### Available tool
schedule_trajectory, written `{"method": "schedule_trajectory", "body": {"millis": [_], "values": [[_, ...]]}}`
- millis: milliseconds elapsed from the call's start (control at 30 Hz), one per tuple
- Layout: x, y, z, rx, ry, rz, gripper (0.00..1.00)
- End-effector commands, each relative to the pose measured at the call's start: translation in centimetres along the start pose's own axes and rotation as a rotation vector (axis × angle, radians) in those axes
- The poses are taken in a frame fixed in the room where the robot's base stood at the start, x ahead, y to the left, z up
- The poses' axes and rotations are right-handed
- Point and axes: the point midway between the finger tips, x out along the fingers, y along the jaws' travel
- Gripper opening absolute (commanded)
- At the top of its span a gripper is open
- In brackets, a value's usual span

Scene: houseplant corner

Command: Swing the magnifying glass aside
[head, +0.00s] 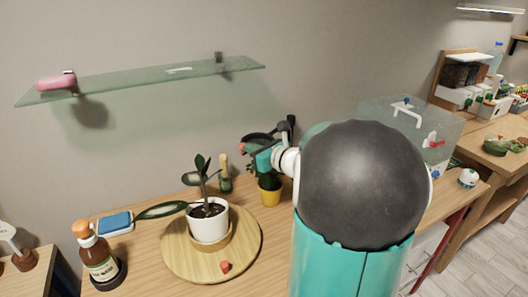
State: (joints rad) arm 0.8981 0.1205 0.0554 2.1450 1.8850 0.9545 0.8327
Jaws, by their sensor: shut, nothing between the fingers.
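A dark round-rimmed piece on a black jointed arm, which looks like the magnifying glass (257,137), stands near the wall at the middle of the head view. It is above a small plant in a yellow pot (269,196). My gripper (248,151) is shut and empty, right at the dark rim. I cannot tell whether it touches it. My own arm hides much of the space to the right of them.
A potted plant in a white pot (208,226) stands on a round wooden board (180,256), with a small red piece (225,266) in front. A glass shelf (150,81) hangs above.

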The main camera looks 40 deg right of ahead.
Motion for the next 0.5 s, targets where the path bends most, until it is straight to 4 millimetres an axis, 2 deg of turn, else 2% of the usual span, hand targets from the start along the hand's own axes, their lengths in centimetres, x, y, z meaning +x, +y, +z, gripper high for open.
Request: {"method": "schedule_trajectory", "body": {"millis": [133, 500], "values": [[3.2, 1.1, 0.5, 0.019, 0.001, -0.096, 0.0], [10.8, 1.3, 1.8, 0.017, 0.0, -0.091, 0.0]]}}
